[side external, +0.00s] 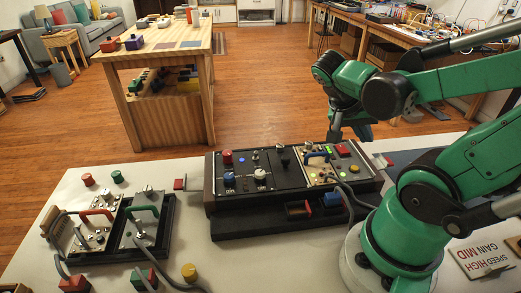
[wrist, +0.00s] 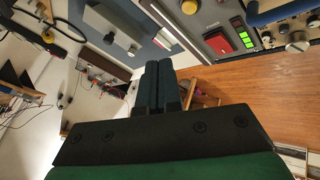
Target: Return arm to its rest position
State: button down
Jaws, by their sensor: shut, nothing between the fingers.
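My green and black arm stands at the right in the side external view, folded, with its wrist raised over the back edge of the white table (side external: 95,240). My gripper (side external: 334,138) hangs beside the back right of a black control console (side external: 290,215). In the wrist view my gripper's two dark fingers (wrist: 159,65) lie side by side, shut and empty. The console's red button (wrist: 216,43) and green lights show at the upper right there. In the side external view the fingertips are small and hard to make out.
A black tray with modules and a green handle (side external: 145,210) sits at the left of the table. Several coloured caps and blocks lie around it, including a yellow one (side external: 189,271). A sign (side external: 482,258) lies at the right. A wooden bench (side external: 160,75) stands behind on open floor.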

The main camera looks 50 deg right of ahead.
jog(key=w+a+r+n+t+y, duration=0.1)
jog(key=w+a+n+t+y, duration=0.4)
jog(key=w+a+n+t, duration=0.6)
jog(key=w+a+n, duration=0.2)
jog(key=a+n, duration=0.1)
jog(key=n, duration=0.1)
jog(key=shift+w+a+r+n+y, duration=0.3)
jog(key=shift+w+n+y, duration=0.05)
jog(key=shift+n+y, duration=0.05)
